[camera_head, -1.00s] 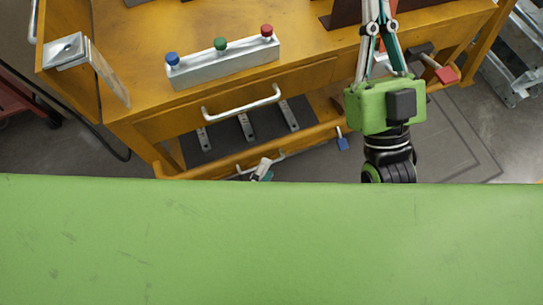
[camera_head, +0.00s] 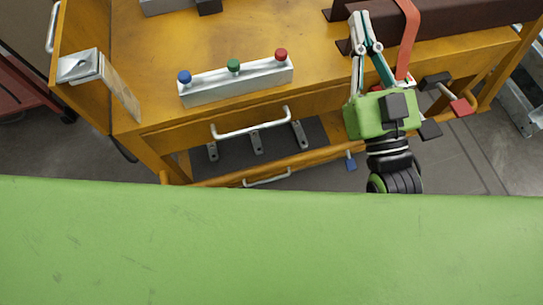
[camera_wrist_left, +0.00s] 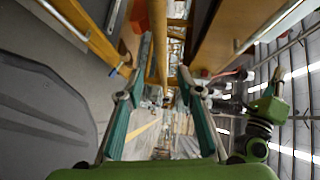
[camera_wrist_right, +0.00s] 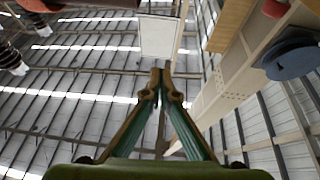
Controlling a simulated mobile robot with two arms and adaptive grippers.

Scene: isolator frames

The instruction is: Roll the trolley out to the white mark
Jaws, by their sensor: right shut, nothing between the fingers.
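A low platform with a dark deck (camera_head: 230,158), metal brackets and an orange front rail (camera_head: 325,156) sits under the yellow bench; it appears to be the trolley. A pale handle (camera_head: 267,179) on its front is partly cut off by my green body. My right gripper (camera_head: 357,18) is shut and empty over the bench top; its fingertips also meet in the right wrist view (camera_wrist_right: 160,76). My left gripper (camera_wrist_left: 164,62) shows only in its wrist view, fingers apart, with an orange bar beyond and between them. I cannot make out a white mark.
The yellow bench (camera_head: 215,45) carries a block with blue, green and red buttons (camera_head: 236,80) and a dark brown beam (camera_head: 455,22). A drawer handle (camera_head: 250,125) juts from its front. A red cart (camera_head: 25,85) stands left. Grey floor (camera_head: 475,155) is open at right.

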